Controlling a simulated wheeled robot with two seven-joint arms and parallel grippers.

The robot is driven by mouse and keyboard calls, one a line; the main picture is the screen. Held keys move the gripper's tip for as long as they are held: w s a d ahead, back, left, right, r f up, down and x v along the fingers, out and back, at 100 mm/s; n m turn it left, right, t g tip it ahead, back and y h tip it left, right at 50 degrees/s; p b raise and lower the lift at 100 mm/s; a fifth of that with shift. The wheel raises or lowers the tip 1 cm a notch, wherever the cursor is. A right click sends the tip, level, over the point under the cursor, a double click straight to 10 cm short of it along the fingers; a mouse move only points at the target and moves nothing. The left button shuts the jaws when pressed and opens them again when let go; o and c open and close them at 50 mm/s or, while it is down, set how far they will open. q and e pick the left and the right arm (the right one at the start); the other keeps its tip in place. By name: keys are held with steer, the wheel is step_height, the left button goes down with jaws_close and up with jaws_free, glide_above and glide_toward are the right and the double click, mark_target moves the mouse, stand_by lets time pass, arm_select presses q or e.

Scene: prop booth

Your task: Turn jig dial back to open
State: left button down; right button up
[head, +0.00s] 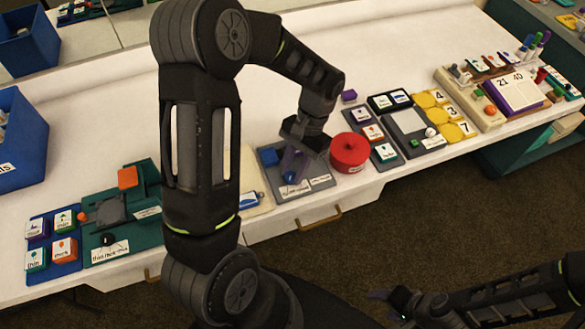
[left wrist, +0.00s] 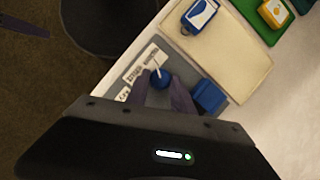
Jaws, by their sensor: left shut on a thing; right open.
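The jig is a grey board (head: 320,183) with a blue block (head: 270,157) and white labels along its front edge. It also shows in the left wrist view (left wrist: 186,42). Its dial is a round blue knob (left wrist: 160,79) with a white pointer, beside the printed labels (left wrist: 145,64). My left gripper (head: 293,168) reaches down over the board, its purple fingers shut on the blue knob; the fingers also show in the left wrist view (left wrist: 162,92). They hide part of the knob, and the label words are too small to read surely. My right gripper (head: 385,297) is open and empty, off the table's front.
A red round container (head: 349,152) stands close to the right of the jig. A cream board (head: 250,180) lies to its left. Several cards, trays and a green jig (head: 120,225) line the table's front. The table behind is mostly clear.

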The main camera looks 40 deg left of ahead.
arm_select(q)
steer(key=shift+d+m+t+y, duration=0.15)
steer(key=shift+m+y, duration=0.15)
steer(key=shift+m, duration=0.5)
steer(key=shift+m+t+y, duration=0.15)
steer(key=shift+m+y, duration=0.15)
steer(key=shift+m, duration=0.5)
steer(key=c, duration=1.1)
jaws_free()
steer(key=b+v, duration=0.1)
steer(key=v, duration=0.6)
steer(key=shift+r, duration=0.35)
steer(key=shift+w, duration=0.1)
